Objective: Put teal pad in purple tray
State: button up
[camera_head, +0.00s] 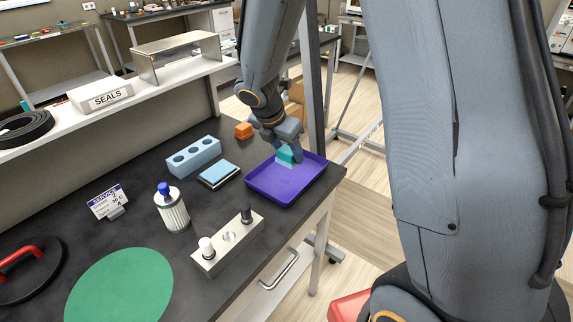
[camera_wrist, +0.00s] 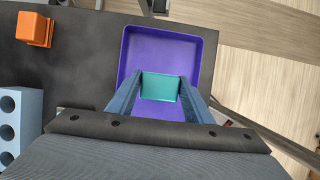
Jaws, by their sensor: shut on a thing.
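The teal pad (camera_head: 284,156) is a small block held between the fingers of my gripper (camera_head: 288,150). In the wrist view the pad (camera_wrist: 160,87) sits between both fingertips (camera_wrist: 160,90), with the purple tray (camera_wrist: 131,52) behind it. In the head view the purple tray (camera_head: 268,186) lies at the right end of the dark bench. The pad is over the tray's far part; I cannot tell whether it touches the tray floor. My gripper hides part of the pad and the tray's far rim.
An orange block (camera_head: 243,131) and a blue block with holes (camera_head: 193,157) stand left of the tray. A blue-topped dark pad (camera_head: 218,173) lies near its left rim. A metal block with pegs (camera_head: 222,246) and a white canister (camera_head: 173,212) stand nearer. The bench edge is close on the right.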

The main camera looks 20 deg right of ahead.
aim_at(288, 176)
jog(key=shift+f, duration=2.6)
jog(key=shift+f, duration=0.15)
jog(key=o, duration=0.9)
jog(key=shift+o, duration=0.2)
